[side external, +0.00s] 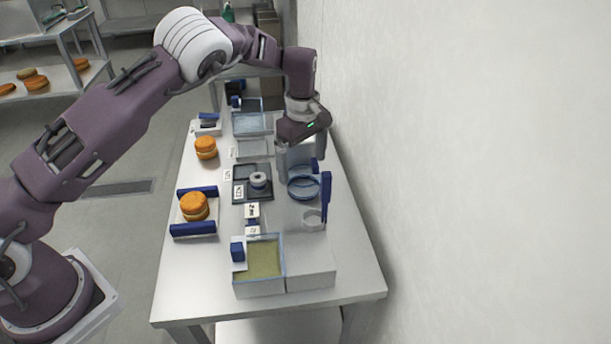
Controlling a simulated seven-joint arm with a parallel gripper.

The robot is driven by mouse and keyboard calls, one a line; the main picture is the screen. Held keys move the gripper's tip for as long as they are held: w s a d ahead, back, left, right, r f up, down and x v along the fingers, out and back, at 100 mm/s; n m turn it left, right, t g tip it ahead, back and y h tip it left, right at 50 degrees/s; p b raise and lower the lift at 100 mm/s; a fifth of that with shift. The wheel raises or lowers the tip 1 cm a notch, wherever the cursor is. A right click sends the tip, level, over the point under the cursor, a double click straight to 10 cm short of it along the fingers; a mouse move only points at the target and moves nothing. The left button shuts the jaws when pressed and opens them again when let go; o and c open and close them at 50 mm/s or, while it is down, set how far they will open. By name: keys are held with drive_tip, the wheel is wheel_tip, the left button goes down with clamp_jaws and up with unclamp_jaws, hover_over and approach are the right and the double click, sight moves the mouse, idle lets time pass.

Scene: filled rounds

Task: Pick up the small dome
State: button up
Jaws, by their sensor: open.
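My gripper (298,168) points down over the right side of the table, its fingers apart. Just below and in front of it is a clear round piece with a blue rim (303,189). A smaller clear round piece (312,219) stands nearer the camera, beside an upright blue bar. A small pale grey round piece (258,180) sits on a dark tray (239,197) to the left of my gripper. I cannot tell for sure which of these is the small dome. Contact between my fingers and the blue-rimmed piece is too small to tell.
Upright blue bars (326,195) stand close on the right, near the wall. An open box with greenish filling (262,260) is at the front. Filled orange rounds (194,206) sit on the left. Clear bins (252,124) stand at the back.

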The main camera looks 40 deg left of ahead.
sight(304, 171)
wheel_tip(304, 171, down, 4)
drive_tip(key=shift+w+f, duration=0.1)
drive_tip(key=shift+f, duration=0.1)
drive_tip(key=c, duration=1.4)
wheel_tip(304, 171, up, 9)
drive_tip(key=shift+f, duration=0.1)
drive_tip(key=shift+c, duration=0.2)
drive_tip(key=s+a+r+n, duration=0.4)
drive_tip(key=s+a+r, duration=0.3)
drive_tip(key=s+a, duration=0.5)
drive_tip(key=s+a+f+n, duration=0.1)
drive_tip(key=s+a+n, duration=0.1)
drive_tip(key=s, duration=0.8)
drive_tip(key=shift+a, duration=0.35)
